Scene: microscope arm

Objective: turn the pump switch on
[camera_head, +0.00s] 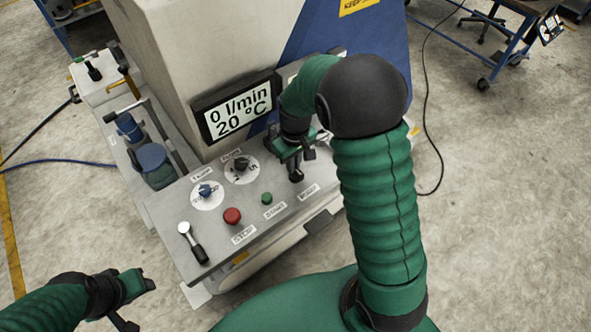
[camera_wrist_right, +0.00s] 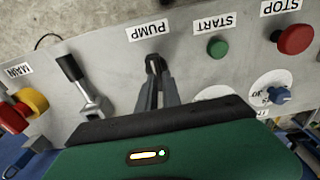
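The pump switch (camera_wrist_right: 153,63) is a small dark knob beside the upside-down PUMP label in the right wrist view. In the head view its dark end (camera_head: 297,175) shows under my right gripper, by the PUMP label (camera_head: 308,191). My right gripper (camera_wrist_right: 157,72) points down at the panel with its two grey fingers close together, their tips at the switch's sides. The fingers hide part of the switch, so its position is hard to read. My left gripper (camera_head: 138,303) is at the lower left of the head view, open, empty and away from the panel.
A green START button (camera_head: 267,198), red STOP button (camera_head: 232,216) and two dials lie left of the pump switch. A black-handled lever (camera_wrist_right: 72,68) and red-yellow MAIN switch (camera_wrist_right: 25,108) are on its other side. The display (camera_head: 238,110) above reads 0 l/min, 20 °C.

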